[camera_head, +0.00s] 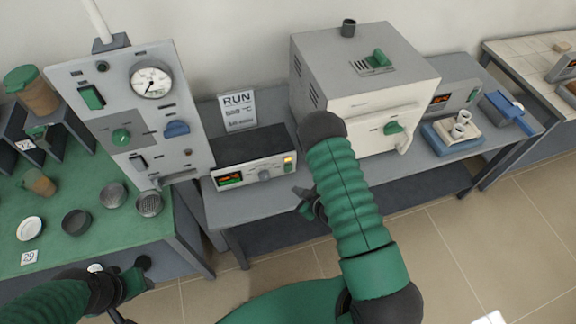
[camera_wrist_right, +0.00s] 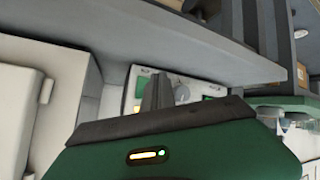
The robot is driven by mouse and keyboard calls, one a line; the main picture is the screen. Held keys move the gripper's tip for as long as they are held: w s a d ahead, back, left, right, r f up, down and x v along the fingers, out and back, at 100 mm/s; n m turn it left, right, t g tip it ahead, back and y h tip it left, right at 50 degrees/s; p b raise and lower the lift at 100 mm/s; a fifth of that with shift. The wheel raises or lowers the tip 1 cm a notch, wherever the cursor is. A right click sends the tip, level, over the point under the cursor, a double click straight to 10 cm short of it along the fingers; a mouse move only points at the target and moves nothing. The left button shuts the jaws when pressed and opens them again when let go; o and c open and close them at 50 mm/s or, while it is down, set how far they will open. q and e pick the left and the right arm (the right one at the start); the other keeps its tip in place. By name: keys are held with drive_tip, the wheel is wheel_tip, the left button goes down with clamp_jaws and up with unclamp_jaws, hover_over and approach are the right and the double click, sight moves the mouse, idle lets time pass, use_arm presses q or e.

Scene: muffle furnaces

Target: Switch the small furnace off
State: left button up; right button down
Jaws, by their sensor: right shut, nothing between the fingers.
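The grey box furnace (camera_head: 345,85) with a green front handle (camera_head: 394,128) stands on the bench in the head view. Left of it sits a dark control box (camera_head: 255,165) with a lit orange-red display, a knob and a lit yellow switch (camera_head: 288,161). In the wrist view, the control box's pale panel (camera_wrist_right: 182,90) is partly hidden behind my fingers. My right gripper (camera_head: 311,204) is shut and empty, just in front of the bench edge below the control box; it also shows in the wrist view (camera_wrist_right: 158,92). My left gripper (camera_head: 137,279) is low at left, its jaws unclear.
A grey panel (camera_head: 150,75) with a gauge stands left of the control box. A RUN sign (camera_head: 238,110) stands behind it. The green table (camera_head: 110,245) holds dishes. A blue tray (camera_head: 450,145) with crucibles is at right. The bench edge (camera_head: 235,215) lies close to my right gripper.

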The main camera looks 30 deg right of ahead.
sight(287, 170)
drive_tip(key=w, duration=0.2)
drive_tip(key=w+d+r, duration=0.1)
drive_tip(key=w, duration=0.1)
drive_tip(key=shift+w+d, duration=0.25)
drive_tip(key=shift+w, duration=0.6)
idle(1.2)
drive_tip(key=shift+w+r, duration=0.15)
drive_tip(key=shift+w, duration=0.2)
drive_tip(key=shift+w+d, duration=0.15)
drive_tip(key=shift+w, duration=0.15)
idle(0.7)
drive_tip(key=shift+s+a, duration=0.2)
drive_tip(key=shift+s, duration=0.55)
